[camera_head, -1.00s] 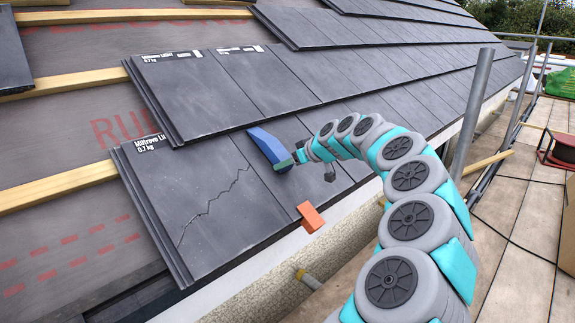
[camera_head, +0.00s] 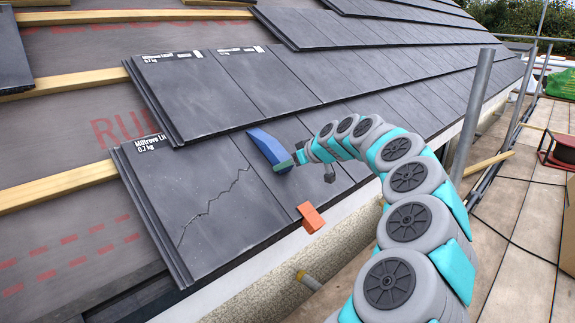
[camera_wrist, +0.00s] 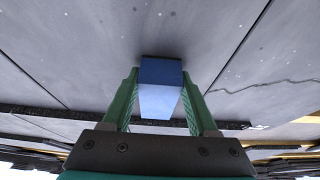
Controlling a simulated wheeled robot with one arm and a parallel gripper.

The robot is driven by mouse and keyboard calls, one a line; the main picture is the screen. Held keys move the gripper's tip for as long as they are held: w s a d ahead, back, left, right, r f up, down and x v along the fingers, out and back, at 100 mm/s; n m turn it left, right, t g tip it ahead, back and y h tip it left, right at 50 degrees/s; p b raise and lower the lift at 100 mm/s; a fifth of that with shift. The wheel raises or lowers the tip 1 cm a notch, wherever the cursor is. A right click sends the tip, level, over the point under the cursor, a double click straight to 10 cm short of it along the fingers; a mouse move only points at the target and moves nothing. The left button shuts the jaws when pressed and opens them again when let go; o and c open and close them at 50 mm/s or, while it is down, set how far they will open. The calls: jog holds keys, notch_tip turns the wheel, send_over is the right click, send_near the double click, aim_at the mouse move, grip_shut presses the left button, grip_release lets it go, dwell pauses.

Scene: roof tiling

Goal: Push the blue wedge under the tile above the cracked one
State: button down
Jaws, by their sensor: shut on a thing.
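The blue wedge (camera_head: 268,150) lies low over the bottom row of tiles, just right of the cracked tile (camera_head: 170,190). Its far end is at the lower edge of the upper row, by the tile above the cracked one (camera_head: 200,95); I cannot tell if its tip is under that edge. My gripper (camera_head: 294,160) is shut on the wedge's near end. In the wrist view the wedge (camera_wrist: 160,86) sits between my green fingers (camera_wrist: 160,100). The jagged crack also shows at right there.
An orange block (camera_head: 311,217) sits at the eaves edge of the bottom row. Bare battens (camera_head: 60,187) and underlay lie to the left. A scaffold pole (camera_head: 472,110) stands right of the roof, beside the boarded walkway (camera_head: 515,235).

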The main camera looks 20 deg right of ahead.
aim_at(280, 152)
jog(key=shift+w+r, duration=0.1)
jog(key=shift+w+a+r, duration=0.15)
jog(key=shift+w+r, duration=0.05)
jog(key=shift+w, duration=0.1)
jog(key=shift+w+a+r+p, duration=0.3)
jog(key=shift+w+r, duration=0.2)
jog(key=shift+w, duration=0.2)
jog(key=shift+w+a+r+p, duration=0.2)
jog(key=shift+w+r+p, duration=0.25)
jog(key=shift+w, duration=0.25)
dwell(0.6)
jog(key=shift+c, duration=0.5)
grip_release()
jog(key=shift+s, duration=0.1)
jog(key=shift+s+d+r, duration=0.2)
jog(key=shift+s+r, duration=0.4)
jog(key=shift+r, duration=0.45)
jog(key=shift+s+d+r, duration=0.25)
jog(key=shift+s+r, duration=0.3)
jog(key=shift+r, duration=0.55)
jog(key=shift+s+d+r, duration=0.2)
jog(key=shift+s+r, duration=0.4)
jog(key=shift+r, duration=0.45)
